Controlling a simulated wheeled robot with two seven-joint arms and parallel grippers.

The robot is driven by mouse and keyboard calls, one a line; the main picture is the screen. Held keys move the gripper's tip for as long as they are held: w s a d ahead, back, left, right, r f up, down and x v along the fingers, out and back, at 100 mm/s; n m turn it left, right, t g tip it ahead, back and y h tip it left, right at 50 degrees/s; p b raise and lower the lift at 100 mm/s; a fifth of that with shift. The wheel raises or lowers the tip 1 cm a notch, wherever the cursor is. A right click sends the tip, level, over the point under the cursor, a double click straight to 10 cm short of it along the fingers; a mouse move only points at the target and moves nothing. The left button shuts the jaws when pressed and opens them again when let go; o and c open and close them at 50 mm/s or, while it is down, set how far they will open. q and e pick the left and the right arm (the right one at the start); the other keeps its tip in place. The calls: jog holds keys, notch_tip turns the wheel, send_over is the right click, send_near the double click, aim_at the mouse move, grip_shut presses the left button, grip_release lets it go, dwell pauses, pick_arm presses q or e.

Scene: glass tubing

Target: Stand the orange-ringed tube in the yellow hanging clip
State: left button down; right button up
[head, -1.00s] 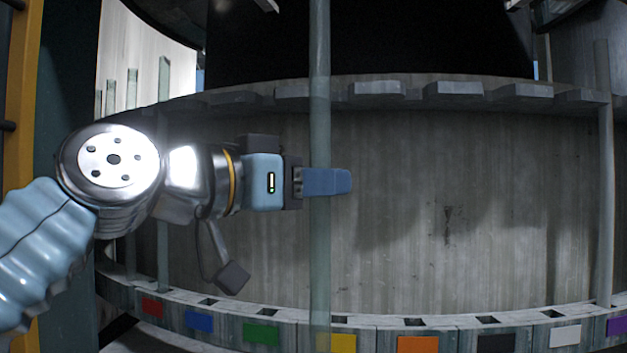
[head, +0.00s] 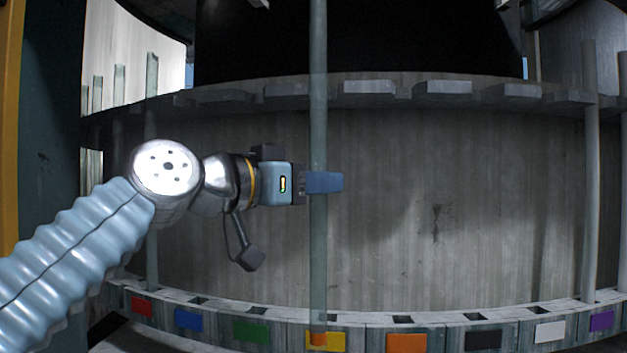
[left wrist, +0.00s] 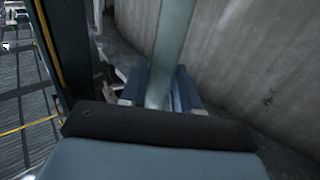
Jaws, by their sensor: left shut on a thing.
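The tall, clear greenish tube (head: 318,245) stands upright in my left gripper (head: 319,182), which is shut on it about mid-height. An orange band (head: 318,338) shows at its lower end, overlapping the yellow label (head: 338,342) on the lower row of blocks. Whether that end touches a block or hangs in front of it, I cannot tell. The tube's top runs out of the picture. No yellow shows on the upper clips; the tube passes in front of their row. In the left wrist view the tube (left wrist: 165,55) sits between the blue fingers. My right gripper is not in view.
Grey clips (head: 443,88) line an upper ledge along the curved wall (head: 450,200). Lower blocks carry coloured labels, including green (head: 251,331) and orange (head: 407,343). Other tubes stand at the right (head: 590,170) and far left (head: 152,75). The wall front right of my gripper is clear.

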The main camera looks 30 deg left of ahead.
pick_arm(q)
jog(key=shift+w+a+p, duration=0.95)
jog(key=shift+w+a, duration=1.55)
jog(key=shift+w, duration=3.1)
notch_tip(320, 180, down, 7)
jog(key=b, duration=0.7)
jog(key=shift+r, duration=0.1)
jog(key=c, duration=0.7)
grip_release()
jog(key=shift+c, duration=0.2)
jog(key=b+v, duration=0.1)
jog(key=v, duration=1.2)
jog(key=shift+s+a, duration=0.15)
jog(key=shift+s, duration=0.2)
